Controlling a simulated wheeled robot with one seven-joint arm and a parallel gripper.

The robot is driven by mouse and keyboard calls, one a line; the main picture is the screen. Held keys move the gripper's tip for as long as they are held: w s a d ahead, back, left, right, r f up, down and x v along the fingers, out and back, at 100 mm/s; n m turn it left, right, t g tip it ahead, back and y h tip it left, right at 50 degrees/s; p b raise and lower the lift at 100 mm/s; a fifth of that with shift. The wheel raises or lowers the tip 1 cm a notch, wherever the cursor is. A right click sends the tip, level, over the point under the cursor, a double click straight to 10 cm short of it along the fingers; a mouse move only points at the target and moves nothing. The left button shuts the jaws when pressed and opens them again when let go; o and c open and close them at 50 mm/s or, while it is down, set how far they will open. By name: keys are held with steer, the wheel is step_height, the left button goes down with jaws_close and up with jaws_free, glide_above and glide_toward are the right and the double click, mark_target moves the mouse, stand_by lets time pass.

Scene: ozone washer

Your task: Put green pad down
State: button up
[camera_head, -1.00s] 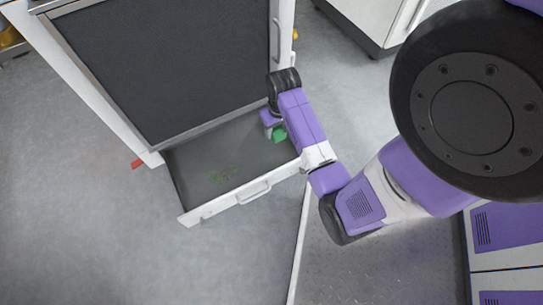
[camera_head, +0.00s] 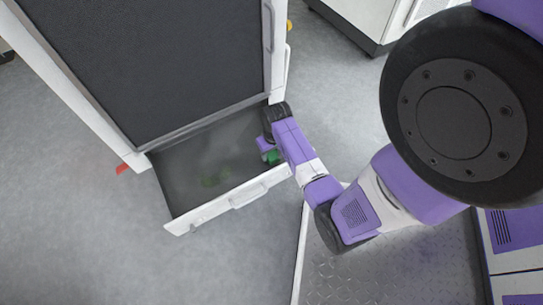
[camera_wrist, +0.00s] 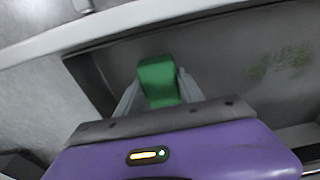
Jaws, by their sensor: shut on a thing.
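The green pad (camera_wrist: 159,82) is held between the two grey fingers of my gripper (camera_wrist: 158,88) in the wrist view. In the head view, a small part of the green pad (camera_head: 273,157) shows beside my purple wrist, over the right end of the open drawer (camera_head: 185,190). My gripper's fingers are mostly hidden by the wrist there. In the wrist view, the drawer's dark floor (camera_wrist: 215,60) lies beyond the pad. I cannot tell whether the pad touches the drawer floor.
A faint green patch (camera_head: 212,180) marks the drawer floor left of my gripper. The drawer's white front with its handle (camera_head: 248,196) faces my base. The dark-topped cabinet (camera_head: 150,60) stands above the drawer. The drawer floor left of the gripper is clear.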

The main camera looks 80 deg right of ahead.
steer(key=shift+f, duration=0.55)
steer(key=shift+f, duration=0.15)
steer(key=o, duration=1.2)
